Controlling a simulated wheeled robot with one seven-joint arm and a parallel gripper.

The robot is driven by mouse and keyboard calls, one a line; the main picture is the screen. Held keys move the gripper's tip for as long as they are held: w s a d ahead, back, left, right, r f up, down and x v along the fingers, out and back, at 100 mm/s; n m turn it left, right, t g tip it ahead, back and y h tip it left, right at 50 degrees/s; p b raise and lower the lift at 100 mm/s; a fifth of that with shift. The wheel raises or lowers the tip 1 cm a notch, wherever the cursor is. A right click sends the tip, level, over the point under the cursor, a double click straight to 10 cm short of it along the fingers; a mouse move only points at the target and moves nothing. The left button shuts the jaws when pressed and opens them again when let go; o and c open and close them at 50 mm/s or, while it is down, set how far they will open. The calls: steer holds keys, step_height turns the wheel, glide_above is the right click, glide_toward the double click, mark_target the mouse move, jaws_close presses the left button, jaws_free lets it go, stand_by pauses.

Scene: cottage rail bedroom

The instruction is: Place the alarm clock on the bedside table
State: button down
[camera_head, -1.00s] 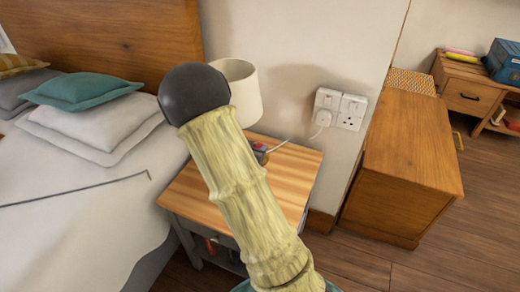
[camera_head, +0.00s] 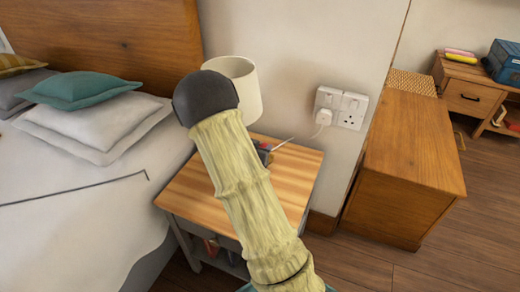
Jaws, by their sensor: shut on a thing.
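The bedside table (camera_head: 185,198) has a striped wooden top and a grey frame, and stands between the bed and the wall. My arm crosses in front of it and covers much of its middle. A small dark object with red and blue on it (camera_head: 264,150) shows at the arm's right edge, at the back of the table top. It is mostly hidden, and I cannot tell whether it is the alarm clock. No alarm clock can be made out clearly elsewhere. My gripper is not visible, and what it holds cannot be seen.
A white lamp (camera_head: 243,85) stands at the back of the table. A plug and lead (camera_head: 323,117) are at the wall sockets (camera_head: 351,111). The bed (camera_head: 70,210) is close on the left, and a wooden cabinet (camera_head: 415,145) on the right. The table's left front shows bare wood.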

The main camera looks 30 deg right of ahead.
steer(key=c, duration=0.8)
jaws_free()
steer(key=shift+a+r, duration=0.1)
steer(key=shift+r, duration=0.05)
steer(key=p+v, duration=0.2)
steer(key=v, duration=1)
steer(key=shift+p, duration=0.35)
